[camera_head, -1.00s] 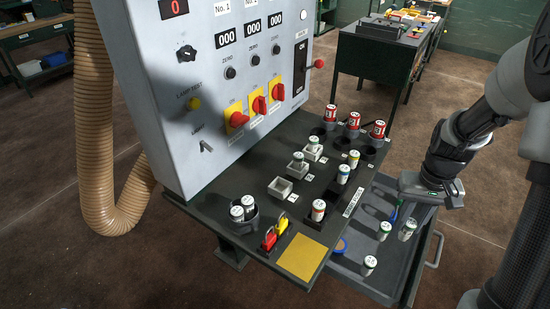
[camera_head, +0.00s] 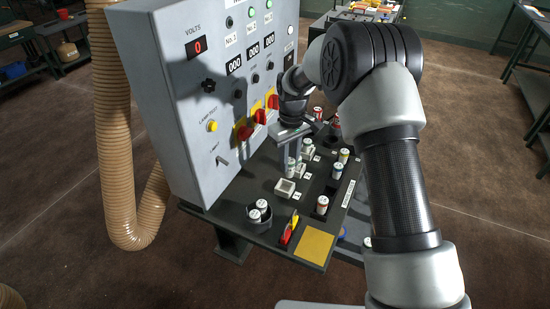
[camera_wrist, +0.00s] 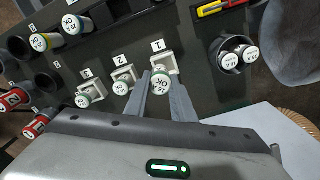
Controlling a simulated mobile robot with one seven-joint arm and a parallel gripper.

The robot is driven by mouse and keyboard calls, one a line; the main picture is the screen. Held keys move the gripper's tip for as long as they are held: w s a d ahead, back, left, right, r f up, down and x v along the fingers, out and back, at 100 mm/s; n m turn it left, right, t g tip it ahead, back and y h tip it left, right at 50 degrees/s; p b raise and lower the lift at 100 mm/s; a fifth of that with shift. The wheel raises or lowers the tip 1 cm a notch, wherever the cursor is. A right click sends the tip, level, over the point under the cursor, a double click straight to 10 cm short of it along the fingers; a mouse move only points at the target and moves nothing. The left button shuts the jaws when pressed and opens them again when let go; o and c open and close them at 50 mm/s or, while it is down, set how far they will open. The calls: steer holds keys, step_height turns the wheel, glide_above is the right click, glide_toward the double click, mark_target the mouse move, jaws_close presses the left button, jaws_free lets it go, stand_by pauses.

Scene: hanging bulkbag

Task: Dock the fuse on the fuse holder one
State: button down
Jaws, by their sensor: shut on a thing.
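My gripper (camera_head: 290,155) points down over the panel and is shut on a white fuse (camera_head: 291,168) with a green-ringed top. In the wrist view my gripper (camera_wrist: 162,84) has one finger on each side of this fuse (camera_wrist: 161,80). Fuse holder one (camera_head: 284,188) is a pale square socket, empty in the head view. In the wrist view holder one (camera_wrist: 164,58), beside label 1, shows just behind the held fuse. The fuse appears above and slightly beyond the socket; its lower end is partly hidden, and I cannot tell contact.
Holder two (camera_wrist: 124,78) and holder three (camera_wrist: 92,94) each hold a fuse close beside. A round cup (camera_head: 258,214) holds two fuses. The grey control cabinet (camera_head: 205,110) stands close behind my gripper. Red and yellow pliers (camera_head: 289,230) and a yellow pad (camera_head: 315,246) lie toward the front.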

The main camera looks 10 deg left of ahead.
steer(key=shift+s+a+f+b, duration=0.1)
steer(key=shift+a+f+b, duration=0.1)
steer(key=shift+f+b, duration=0.55)
steer(key=shift+s+a+f+b, duration=0.1)
steer(key=shift+a+f+b, duration=0.15)
steer(key=shift+f, duration=0.95)
steer(key=shift+a+f+b, duration=0.2)
steer(key=shift+f+b, duration=0.25)
steer(key=shift+f, duration=0.5)
steer(key=shift+f+b, duration=0.7)
steer(key=shift+b, duration=0.05)
steer(key=c, duration=1.8)
jaws_free()
steer(key=shift+r, duration=0.2)
steer(key=shift+r+p, duration=2.8)
steer(key=shift+r, duration=2.6)
